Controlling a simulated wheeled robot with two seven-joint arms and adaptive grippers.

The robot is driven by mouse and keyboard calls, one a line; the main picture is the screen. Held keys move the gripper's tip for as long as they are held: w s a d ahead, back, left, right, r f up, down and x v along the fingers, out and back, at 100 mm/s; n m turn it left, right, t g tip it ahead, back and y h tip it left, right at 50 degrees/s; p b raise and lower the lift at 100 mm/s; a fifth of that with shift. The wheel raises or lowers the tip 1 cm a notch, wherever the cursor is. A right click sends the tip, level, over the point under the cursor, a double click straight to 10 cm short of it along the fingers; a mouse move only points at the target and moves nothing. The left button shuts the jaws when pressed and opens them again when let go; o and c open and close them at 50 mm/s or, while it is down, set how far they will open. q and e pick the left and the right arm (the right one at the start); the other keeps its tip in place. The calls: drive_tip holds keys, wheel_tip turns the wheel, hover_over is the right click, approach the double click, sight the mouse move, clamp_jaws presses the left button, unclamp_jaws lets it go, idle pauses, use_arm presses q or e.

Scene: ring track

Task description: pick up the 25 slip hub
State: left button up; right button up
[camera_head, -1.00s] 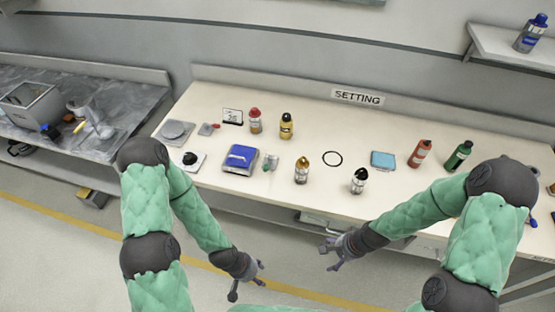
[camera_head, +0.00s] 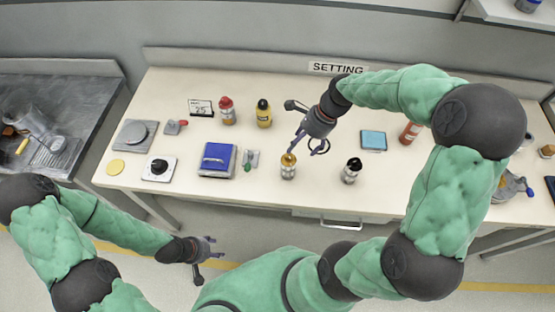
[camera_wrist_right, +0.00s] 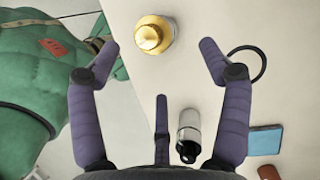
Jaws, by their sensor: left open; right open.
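No part readable as a slip hub stands out, so I cannot tell which object it is. A small card (camera_head: 201,108) reading 25 stands at the back left of the table. My right gripper (camera_head: 300,132) is open and empty above the table, behind the gold-capped bottle (camera_head: 288,166). In the right wrist view that bottle (camera_wrist_right: 153,37) shows from above, between and beyond the open fingertips (camera_wrist_right: 160,55). The black-capped bottle (camera_head: 351,171) also appears in the wrist view (camera_wrist_right: 189,130). My left gripper (camera_head: 211,258) is open and empty, in front of the table.
A black ring (camera_head: 322,147) lies partly behind my right gripper.

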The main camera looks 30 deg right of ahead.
sight(289, 163)
drive_tip(key=b+x, duration=0.1)
drive_tip(key=x, duration=0.4)
drive_tip(key=shift+s+f, duration=0.1)
drive_tip(key=shift+f, duration=0.05)
drive_tip(key=x, duration=0.1)
drive_tip(key=b+x, duration=0.2)
drive_tip(key=x, duration=0.1)
drive_tip(key=shift+s+a+f, duration=0.15)
drive_tip(key=shift+s, duration=0.2)
drive_tip(key=shift+w+a+f+b, duration=0.2)
drive_tip(key=shift+f+b, duration=0.15)
drive_tip(key=shift+f, duration=0.15)
drive_tip(key=shift+s+r, duration=0.1)
drive_tip(key=c, duration=1.2)
